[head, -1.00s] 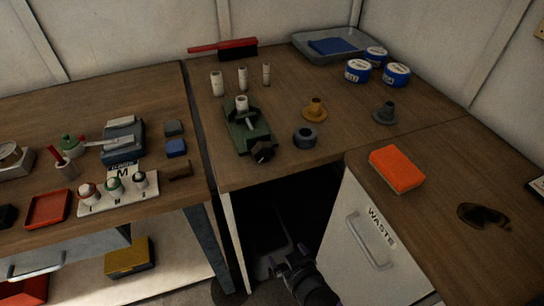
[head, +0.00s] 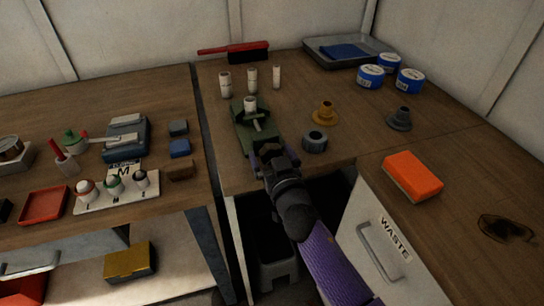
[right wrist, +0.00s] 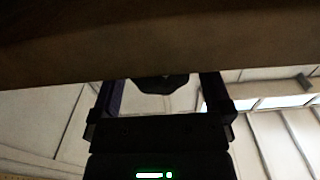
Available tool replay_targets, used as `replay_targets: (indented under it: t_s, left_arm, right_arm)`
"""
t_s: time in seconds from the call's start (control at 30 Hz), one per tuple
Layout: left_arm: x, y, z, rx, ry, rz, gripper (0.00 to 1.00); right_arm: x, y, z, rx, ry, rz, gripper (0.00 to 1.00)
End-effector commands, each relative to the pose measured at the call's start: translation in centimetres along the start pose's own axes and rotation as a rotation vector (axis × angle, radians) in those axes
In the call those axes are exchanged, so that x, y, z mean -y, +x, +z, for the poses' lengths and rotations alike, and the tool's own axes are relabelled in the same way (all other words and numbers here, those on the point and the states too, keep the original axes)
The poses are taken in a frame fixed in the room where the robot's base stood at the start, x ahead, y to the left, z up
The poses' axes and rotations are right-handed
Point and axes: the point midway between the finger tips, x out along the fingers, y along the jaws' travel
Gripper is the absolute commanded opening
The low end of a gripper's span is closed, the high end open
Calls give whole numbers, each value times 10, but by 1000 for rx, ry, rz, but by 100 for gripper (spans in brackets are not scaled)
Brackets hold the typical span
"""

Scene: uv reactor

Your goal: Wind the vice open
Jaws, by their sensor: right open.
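The green vice (head: 241,135) stands on the bench near its front edge, with a pale cylinder (head: 250,104) upright at its jaws. Its dark front knob is hidden behind my right gripper in the head view. My right gripper (head: 267,152) is at the front end of the vice, its arm coming up from below. In the right wrist view, the two fingers of my right gripper (right wrist: 162,95) are spread apart, with the dark knob (right wrist: 162,84) between them and a gap on each side. I cannot tell whether they touch it. My left gripper is out of view.
The wooden bench edge (right wrist: 150,60) crosses close above the fingers in the wrist view. A grey ring (head: 315,142) and a brass flanged part (head: 325,112) stand right of the vice. Several pale cylinders stand behind it. An orange sponge (head: 412,176) lies on the right cabinet.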

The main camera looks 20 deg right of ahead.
Motion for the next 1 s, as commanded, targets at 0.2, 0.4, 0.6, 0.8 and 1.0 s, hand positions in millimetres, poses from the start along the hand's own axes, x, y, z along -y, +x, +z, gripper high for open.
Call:
replay_targets:
  t_s: [0.2, 0.4, 0.6, 0.8, 1.0]
  left_arm:
    - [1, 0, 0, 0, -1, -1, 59]
    - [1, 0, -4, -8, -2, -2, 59]
    - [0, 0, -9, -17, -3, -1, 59]
    - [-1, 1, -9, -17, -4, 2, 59]
    - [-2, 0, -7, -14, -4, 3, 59]
  right_arm:
    - [0, 2, 0, 1, 0, 0, 100]
    - [0, 2, 0, 1, 0, 0, 68]
    - [0, 2, 0, 1, 0, 0, 26]
    - [0, 2, 0, 0, -75, 1, 17]
    - [1, 2, 0, -1, -373, 1, 17]
